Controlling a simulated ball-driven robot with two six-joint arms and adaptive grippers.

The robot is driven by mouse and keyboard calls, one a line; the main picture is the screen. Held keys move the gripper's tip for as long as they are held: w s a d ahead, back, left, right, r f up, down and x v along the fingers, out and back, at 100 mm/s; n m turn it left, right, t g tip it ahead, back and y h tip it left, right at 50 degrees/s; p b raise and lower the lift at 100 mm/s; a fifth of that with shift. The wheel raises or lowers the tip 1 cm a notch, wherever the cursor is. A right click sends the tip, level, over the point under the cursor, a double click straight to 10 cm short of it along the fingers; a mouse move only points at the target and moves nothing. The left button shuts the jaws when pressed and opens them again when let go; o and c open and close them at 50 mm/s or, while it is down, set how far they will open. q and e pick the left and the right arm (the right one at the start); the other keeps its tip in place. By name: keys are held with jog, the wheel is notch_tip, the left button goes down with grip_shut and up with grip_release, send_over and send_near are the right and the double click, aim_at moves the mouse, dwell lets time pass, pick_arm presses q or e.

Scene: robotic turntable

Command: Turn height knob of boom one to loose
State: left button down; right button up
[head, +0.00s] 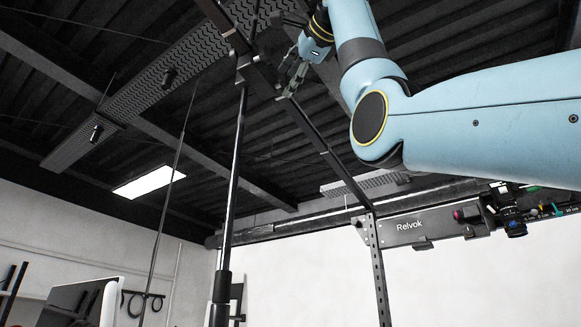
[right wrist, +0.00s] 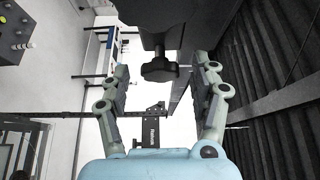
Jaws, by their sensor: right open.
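The black lobed height knob (right wrist: 159,70) shows in the right wrist view, below a dark block of the boom mount. My right gripper (right wrist: 164,78) is open, with one finger on each side of the knob in this view and visible gaps on both sides. Whether the knob lies at fingertip depth I cannot tell. In the head view my right gripper (head: 290,78) is raised beside the dark boom (head: 314,136), near the top of the black upright pole (head: 236,165). The knob cannot be made out there. My left gripper is not in view.
The boom runs down to a perforated post (head: 376,270) near a dark rail labelled Relvok (head: 410,228). A thin pole (head: 168,200) stands at the left. A dark ribbed ceiling with beams (head: 185,150) is overhead.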

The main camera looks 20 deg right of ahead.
jog(key=shift+c, duration=0.5)
jog(key=c, duration=1.1)
